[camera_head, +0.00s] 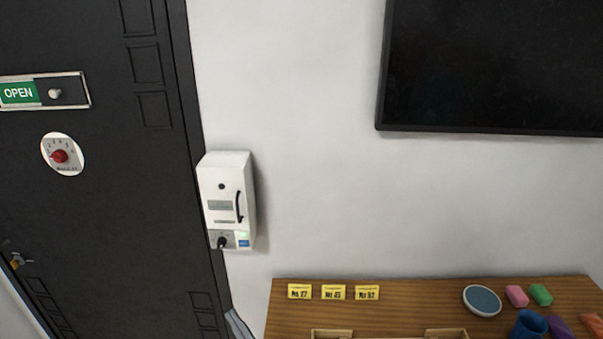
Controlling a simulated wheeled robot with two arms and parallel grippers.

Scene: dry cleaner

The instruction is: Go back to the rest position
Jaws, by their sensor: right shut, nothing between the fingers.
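A small grey-blue piece, which seems to be the tip of my right gripper (237,325), shows at the bottom edge, between the dark door and the left end of the wooden table. It is shut, with nothing seen in it. The rest of it and its arm are below the picture. My left gripper is not in view.
A white wall box (228,200) hangs beside the dark door (110,210). A black screen (495,65) is at upper right.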

